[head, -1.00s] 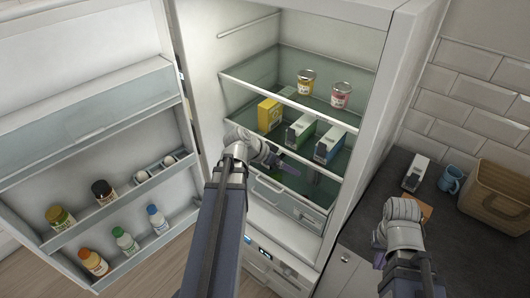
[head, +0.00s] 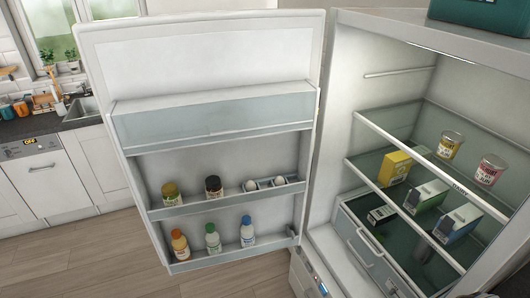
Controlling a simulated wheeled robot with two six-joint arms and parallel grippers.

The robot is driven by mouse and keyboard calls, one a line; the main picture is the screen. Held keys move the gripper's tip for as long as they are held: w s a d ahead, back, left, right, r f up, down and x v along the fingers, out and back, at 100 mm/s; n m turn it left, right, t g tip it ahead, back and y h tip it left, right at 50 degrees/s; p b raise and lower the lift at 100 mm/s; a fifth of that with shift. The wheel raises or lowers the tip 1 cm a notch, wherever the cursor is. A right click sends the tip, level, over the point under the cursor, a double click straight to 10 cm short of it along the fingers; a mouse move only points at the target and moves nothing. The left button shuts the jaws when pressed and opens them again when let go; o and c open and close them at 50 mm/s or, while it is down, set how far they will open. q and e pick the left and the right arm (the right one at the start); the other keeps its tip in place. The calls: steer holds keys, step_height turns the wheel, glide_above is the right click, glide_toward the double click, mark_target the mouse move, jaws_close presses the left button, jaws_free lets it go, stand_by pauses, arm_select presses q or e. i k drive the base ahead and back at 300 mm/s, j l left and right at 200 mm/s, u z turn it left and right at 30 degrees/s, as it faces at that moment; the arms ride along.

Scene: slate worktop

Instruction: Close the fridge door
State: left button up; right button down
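The fridge door (head: 220,55) stands wide open on the left of the fridge (head: 385,90), its inner side facing me. Its shelves hold several bottles and jars, such as an orange bottle (head: 180,245), and eggs (head: 265,184). Inside the fridge are a yellow box (head: 395,167), two cartons, two cans (head: 450,145) and a drawer (head: 362,250). Neither of my grippers can be made out in the head view now.
Wooden floor (head: 110,265) lies clear in front of and left of the door. White cabinets with a dishwasher (head: 42,180), a sink (head: 82,108) and plants stand at the far left. A teal container (head: 480,14) sits on top of the fridge.

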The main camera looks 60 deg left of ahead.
mark_target(151, 78)
steer(key=k+j+z, duration=0.45)
steer(key=k+z, duration=0.2)
steer(key=k+j+z, duration=0.25)
steer(key=k+z, duration=0.2)
steer(key=k+j+z, duration=0.15)
steer(key=k+z, duration=0.6)
steer(key=z, duration=0.15)
steer(key=k+j+z, duration=0.15)
steer(key=k, duration=0.9)
steer(key=k+j+u, duration=0.25)
steer(key=k+u, duration=0.25)
steer(key=k+j+u, duration=1)
steer(key=i+j, duration=0.05)
